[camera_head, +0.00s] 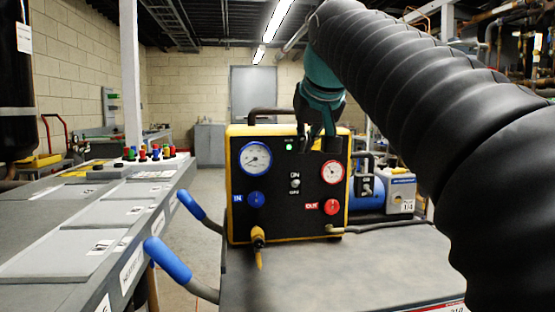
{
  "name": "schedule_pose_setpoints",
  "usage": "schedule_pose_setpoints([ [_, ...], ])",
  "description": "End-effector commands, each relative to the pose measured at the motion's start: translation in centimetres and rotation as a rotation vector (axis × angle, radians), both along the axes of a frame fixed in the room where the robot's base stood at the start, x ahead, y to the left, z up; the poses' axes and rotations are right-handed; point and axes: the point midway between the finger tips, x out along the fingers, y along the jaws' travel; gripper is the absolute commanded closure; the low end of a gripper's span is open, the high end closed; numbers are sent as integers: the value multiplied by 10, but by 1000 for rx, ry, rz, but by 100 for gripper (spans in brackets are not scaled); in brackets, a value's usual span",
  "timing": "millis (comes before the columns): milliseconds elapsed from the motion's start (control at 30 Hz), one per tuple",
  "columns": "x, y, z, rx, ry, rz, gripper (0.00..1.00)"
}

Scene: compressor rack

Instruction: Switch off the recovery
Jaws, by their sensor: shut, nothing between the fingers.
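The recovery unit (287,215) is a yellow-framed box with a black front panel, standing on the grey cart top. Its toggle switch (295,183) sits mid-panel between ON and OFF labels; its lever position is too small to tell. A green light (289,147) glows near the panel's top. The unit has a blue-rimmed gauge (256,158) with a blue IN knob (256,199), and a red-rimmed gauge (332,172) with a red OUT knob (331,207). My gripper (318,148) is shut and empty, in front of the panel's upper right, above the switch; whether it touches cannot be told.
My arm fills the right side. A blue pump (372,192) stands right of the unit. Blue-gripped cart handles (168,260) stick out at left. A grey bench (70,225) with several coloured fittings runs along the left. The cart top (310,270) before the unit is mostly clear.

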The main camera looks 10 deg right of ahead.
Motion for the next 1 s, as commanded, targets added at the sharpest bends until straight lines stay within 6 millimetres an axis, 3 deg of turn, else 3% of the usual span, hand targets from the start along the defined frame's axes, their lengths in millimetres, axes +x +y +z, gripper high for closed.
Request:
schedule_pose_setpoints([
  [467,6,-7,-4,0,-1,-14,100],
  [1000,63,-5,-60,0,0,-10,100],
])
